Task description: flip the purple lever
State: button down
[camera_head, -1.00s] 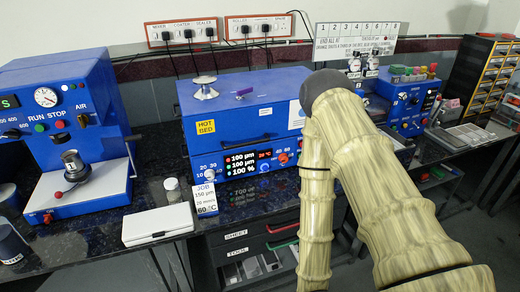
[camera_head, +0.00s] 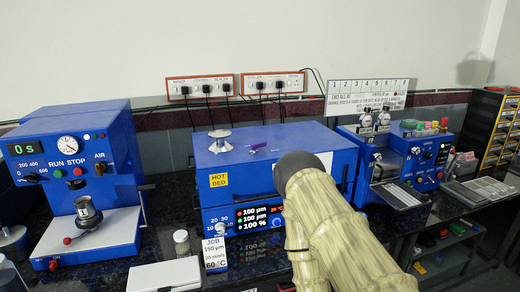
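The small purple lever (camera_head: 258,148) lies on the top of the blue hot bed box (camera_head: 320,140), to the right of a silver knob (camera_head: 220,141). It is small, so its exact pose is hard to tell. My arm, with a beige covering and a dark grey rounded joint, rises in front of the box and covers part of its right front. My gripper does not show in this view, so whether it is open or shut is hidden. No contact with the lever is visible.
A blue machine (camera_head: 115,160) with a gauge stands left, another blue unit (camera_head: 425,150) right. A white box (camera_head: 165,275) and job card (camera_head: 214,254) are in front. Power strips (camera_head: 200,87) with black cables hang behind. Drawers (camera_head: 497,130) stand far right.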

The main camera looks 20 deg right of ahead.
aim_at(254, 147)
jog(key=u, duration=2)
jog(key=i, duration=1.05)
jog(key=z, duration=2.65)
